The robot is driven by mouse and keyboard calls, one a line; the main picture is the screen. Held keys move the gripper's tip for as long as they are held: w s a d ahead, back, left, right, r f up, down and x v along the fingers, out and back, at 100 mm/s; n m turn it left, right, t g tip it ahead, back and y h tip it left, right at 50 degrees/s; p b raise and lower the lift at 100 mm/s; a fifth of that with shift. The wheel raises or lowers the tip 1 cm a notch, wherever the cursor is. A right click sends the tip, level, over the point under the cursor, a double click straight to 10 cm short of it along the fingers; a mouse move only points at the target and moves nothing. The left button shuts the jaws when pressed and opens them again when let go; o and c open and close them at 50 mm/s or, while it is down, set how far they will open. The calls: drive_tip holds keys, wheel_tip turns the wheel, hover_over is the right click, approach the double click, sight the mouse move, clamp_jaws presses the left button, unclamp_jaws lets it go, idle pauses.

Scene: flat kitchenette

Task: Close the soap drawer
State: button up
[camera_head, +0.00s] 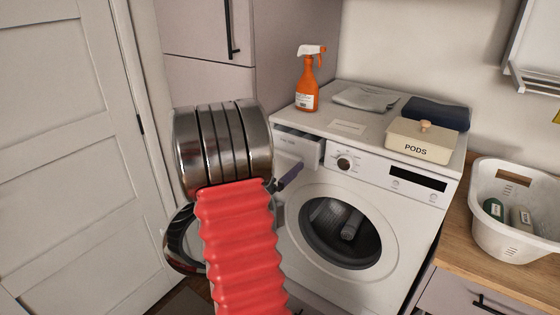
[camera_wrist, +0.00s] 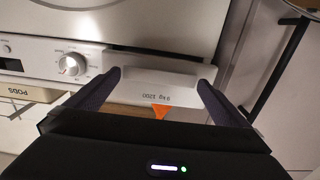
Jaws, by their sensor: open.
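The soap drawer (camera_head: 299,147) is at the top left of the white washing machine's (camera_head: 345,185) front. It stands partly pulled out, with a dark gap behind its front panel. My gripper (camera_head: 284,180) is just below and in front of it, partly hidden behind my own arm. In the wrist view the drawer front (camera_wrist: 158,88), with small printed text, lies between the two dark, spread fingers of my gripper (camera_wrist: 160,78). The gripper is open and holds nothing. I cannot tell whether a finger touches the drawer.
An orange spray bottle (camera_head: 307,85), a pods box (camera_head: 422,140) and folded cloths (camera_head: 437,112) are on top of the machine. The dial (camera_head: 344,163) is right of the drawer. A white basket (camera_head: 515,225) stands on the wooden counter. A tall cabinet (camera_head: 285,45) is behind.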

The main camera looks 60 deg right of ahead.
drive_tip(key=shift+s+d, duration=0.1)
drive_tip(key=shift+d, duration=0.5)
drive_tip(key=shift+c, duration=0.6)
drive_tip(key=c, duration=1.1)
